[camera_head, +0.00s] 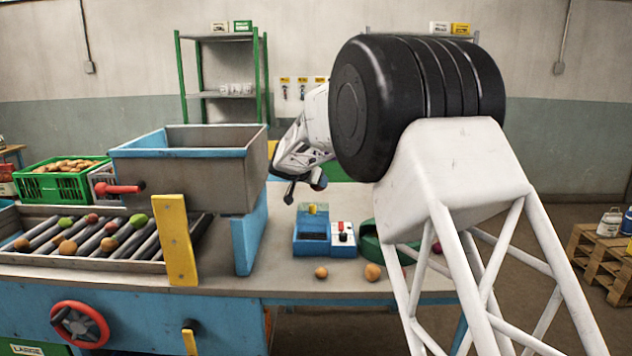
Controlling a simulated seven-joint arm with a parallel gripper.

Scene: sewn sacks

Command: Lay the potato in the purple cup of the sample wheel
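Two small round brown items lie on the table's front part, one left (321,272) and one right (372,272); I cannot tell which is the potato. A green curved rim (370,243), perhaps part of the sample wheel, shows behind my arm, which hides most of it. A small purple patch (437,247) shows between my arm's struts; I cannot tell whether it is the purple cup. My gripper (305,188) hangs above the table behind the blue device, clear of both brown items. Its dark fingers are small and partly covered, and I see nothing clearly held.
A blue device (311,247) with a white switch panel stands mid-table. At left are a grey hopper (190,182), a yellow post (174,240) and a roller rack (88,240) with several round vegetables. A green crate (62,182) of potatoes stands behind.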

